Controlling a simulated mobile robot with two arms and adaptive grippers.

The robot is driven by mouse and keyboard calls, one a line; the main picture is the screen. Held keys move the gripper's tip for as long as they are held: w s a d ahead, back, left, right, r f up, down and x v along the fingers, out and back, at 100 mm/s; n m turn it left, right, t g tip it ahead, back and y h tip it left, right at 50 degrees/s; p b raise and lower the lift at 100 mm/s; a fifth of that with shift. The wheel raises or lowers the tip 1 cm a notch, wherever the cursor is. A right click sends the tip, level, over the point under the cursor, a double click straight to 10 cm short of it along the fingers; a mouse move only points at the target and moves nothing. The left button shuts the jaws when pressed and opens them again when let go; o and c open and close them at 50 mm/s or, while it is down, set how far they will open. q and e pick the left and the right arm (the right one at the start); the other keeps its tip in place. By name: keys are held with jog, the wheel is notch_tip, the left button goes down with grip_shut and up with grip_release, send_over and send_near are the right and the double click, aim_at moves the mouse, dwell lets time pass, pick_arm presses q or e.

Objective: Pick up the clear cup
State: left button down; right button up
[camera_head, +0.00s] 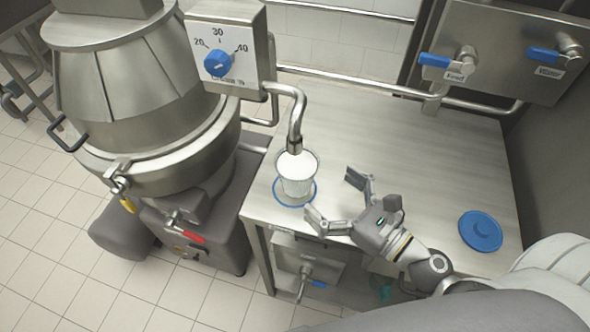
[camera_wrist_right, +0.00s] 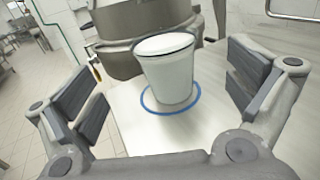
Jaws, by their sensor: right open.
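The clear cup (camera_head: 297,175) stands upright in a blue ring (camera_head: 283,198) on the metal table, right under the spout (camera_head: 295,142). It looks full of something white. It also shows in the right wrist view (camera_wrist_right: 166,75), ahead of the fingers and between them. My right gripper (camera_head: 333,196) is open, just to the right and front of the cup, and its fingers do not touch it. In the right wrist view the open fingers (camera_wrist_right: 165,95) frame the cup and the ring. My left gripper is not in view.
A blue lid (camera_head: 480,231) lies at the table's right side. A dial box with a blue knob (camera_head: 217,63) is above the spout. Blue-handled valves (camera_head: 434,60) are on the panel at the upper right. A large metal mixer (camera_head: 140,90) stands left. The table's back is clear.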

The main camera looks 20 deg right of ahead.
aim_at(297, 161)
jog(key=x, duration=0.1)
jog(key=p+x, duration=0.1)
jog(key=x, duration=0.1)
jog(key=shift+w+a+r+p, duration=0.1)
jog(key=shift+w+r+p, duration=0.1)
jog(key=shift+r+p, duration=0.1)
jog(key=shift+w+a+f, duration=0.15)
jog(key=shift+w+a, duration=0.05)
jog(key=shift+w, duration=0.25)
jog(key=p+x, duration=0.2)
jog(key=x, duration=0.2)
jog(key=shift+w+d+r+p, duration=0.1)
jog(key=shift+w+r+p, duration=0.2)
jog(key=shift+p, duration=0.1)
jog(key=shift+w+a+f, duration=0.1)
jog(key=shift+w+a, duration=0.1)
jog(key=shift+w, duration=0.1)
jog(key=c, duration=1.1)
jog(key=shift+c, duration=0.7)
